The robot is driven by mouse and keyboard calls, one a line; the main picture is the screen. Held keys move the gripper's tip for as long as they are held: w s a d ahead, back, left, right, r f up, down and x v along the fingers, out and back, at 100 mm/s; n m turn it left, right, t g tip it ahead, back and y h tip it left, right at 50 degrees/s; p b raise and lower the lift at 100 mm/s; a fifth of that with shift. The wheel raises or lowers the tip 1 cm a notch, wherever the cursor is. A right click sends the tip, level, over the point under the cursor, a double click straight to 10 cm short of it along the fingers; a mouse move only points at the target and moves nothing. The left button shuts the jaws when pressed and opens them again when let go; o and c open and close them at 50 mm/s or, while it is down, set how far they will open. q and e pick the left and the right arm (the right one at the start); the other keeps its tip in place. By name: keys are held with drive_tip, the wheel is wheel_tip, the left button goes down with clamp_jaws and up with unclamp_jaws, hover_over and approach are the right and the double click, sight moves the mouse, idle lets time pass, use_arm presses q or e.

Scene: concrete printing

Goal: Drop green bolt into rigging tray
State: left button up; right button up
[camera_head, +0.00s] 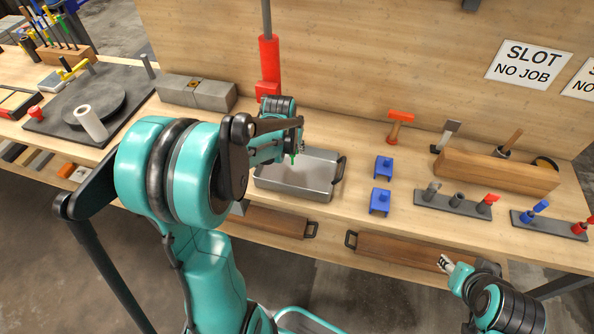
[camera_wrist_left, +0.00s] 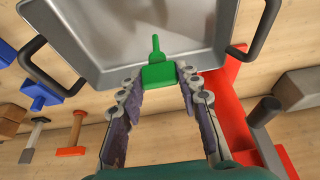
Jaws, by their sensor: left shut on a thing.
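My left gripper (camera_head: 297,150) is shut on the green bolt (camera_wrist_left: 159,74), which shows between the fingertips in the left wrist view. In the head view only a small part of the green bolt (camera_head: 294,158) shows below the fingers. The metal rigging tray (camera_head: 312,190) stands on the bench with dark handles at its ends. The bolt is over the tray's back part in the head view. In the wrist view its narrow end overlaps the tray (camera_wrist_left: 100,30). My right gripper (camera_head: 445,263) is low at the right, in front of the bench; its opening is unclear.
Two blue blocks (camera_head: 381,201) stand right of the tray. An orange-headed hammer (camera_head: 399,122) and a rack with pegs (camera_head: 453,201) are farther right. A red post (camera_head: 269,62) rises behind the tray.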

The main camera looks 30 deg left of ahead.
use_arm(q)
drive_tip(key=o, duration=1.3)
drive_tip(key=shift+r, duration=0.1)
drive_tip(key=v, duration=1.2)
drive_tip(key=shift+s, duration=0.1)
drive_tip(key=s+d+f+m+t+b, duration=0.1)
drive_tip(key=s+d+f, duration=0.1)
drive_tip(key=s+d, duration=0.2)
drive_tip(key=s+d+f+t, duration=0.1)
drive_tip(key=s+d+f, duration=0.1)
drive_tip(key=s+d, duration=0.3)
drive_tip(key=s+d+f+m+t+h+b, duration=0.1)
drive_tip(key=s+d+f, duration=0.1)
drive_tip(key=s+d, duration=0.3)
drive_tip(key=shift+s+d+m+b, duration=0.25)
drive_tip(key=shift+m+b, duration=0.05)
drive_tip(key=shift+b, duration=0.05)
